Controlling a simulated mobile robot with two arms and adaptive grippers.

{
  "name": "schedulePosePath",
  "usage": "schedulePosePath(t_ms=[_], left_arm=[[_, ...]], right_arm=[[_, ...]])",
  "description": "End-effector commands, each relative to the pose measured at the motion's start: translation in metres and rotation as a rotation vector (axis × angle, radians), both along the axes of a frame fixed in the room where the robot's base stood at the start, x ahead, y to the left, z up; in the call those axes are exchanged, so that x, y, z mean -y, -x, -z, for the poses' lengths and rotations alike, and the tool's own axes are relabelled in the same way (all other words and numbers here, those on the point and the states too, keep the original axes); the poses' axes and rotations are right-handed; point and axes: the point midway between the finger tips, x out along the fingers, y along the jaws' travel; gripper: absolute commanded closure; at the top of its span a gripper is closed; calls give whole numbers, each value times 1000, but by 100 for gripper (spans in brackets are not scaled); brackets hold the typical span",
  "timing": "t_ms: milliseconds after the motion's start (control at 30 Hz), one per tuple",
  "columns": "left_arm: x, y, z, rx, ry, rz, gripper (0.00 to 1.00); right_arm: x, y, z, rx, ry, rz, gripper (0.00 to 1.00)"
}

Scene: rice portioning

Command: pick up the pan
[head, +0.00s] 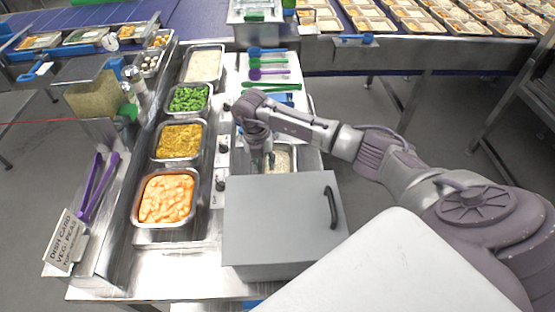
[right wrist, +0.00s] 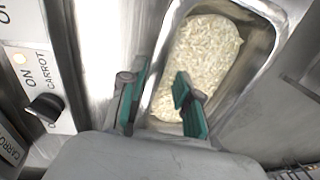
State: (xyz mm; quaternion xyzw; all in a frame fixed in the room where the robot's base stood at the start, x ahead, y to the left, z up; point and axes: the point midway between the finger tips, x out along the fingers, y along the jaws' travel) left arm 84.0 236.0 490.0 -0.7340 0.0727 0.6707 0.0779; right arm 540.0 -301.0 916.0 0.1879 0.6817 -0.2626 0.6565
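The pan (right wrist: 276,12) is a steel container with pale rice (right wrist: 205,60) in it. In the head view the rice (head: 284,158) shows just behind a grey box, which hides the near part of the pan. My right gripper (right wrist: 162,100) is open, its green-padded fingers apart over the pan's left wall. One finger is on the outer side of the wall and the other is over the rice side. Whether either finger touches the pan I cannot tell. In the head view my right gripper (head: 262,160) is small and partly hidden. My left gripper is not in view.
A grey box (head: 275,210) with a dark handle stands in front of the pan. Containers of orange food (head: 167,197), yellow food (head: 180,140) and green food (head: 189,98) line the left. A knob (right wrist: 43,107) on a control panel lies left of the gripper.

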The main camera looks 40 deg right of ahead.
Motion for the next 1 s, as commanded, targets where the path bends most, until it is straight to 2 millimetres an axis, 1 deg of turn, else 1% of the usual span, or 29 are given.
schedulePosePath(t_ms=[100, 300, 367, 500, 1000], left_arm=[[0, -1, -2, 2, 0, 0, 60], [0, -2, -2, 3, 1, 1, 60], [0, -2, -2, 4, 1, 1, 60], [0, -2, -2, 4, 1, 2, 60], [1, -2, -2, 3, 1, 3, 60]], right_arm=[[1, 1, 7, 0, 0, 0, 68], [1, 1, 8, 1, -1, 0, 68], [1, 1, 8, 0, 0, 0, 76], [1, 1, 8, 0, 0, 0, 99], [0, 0, 7, 3, -2, 0, 100]])
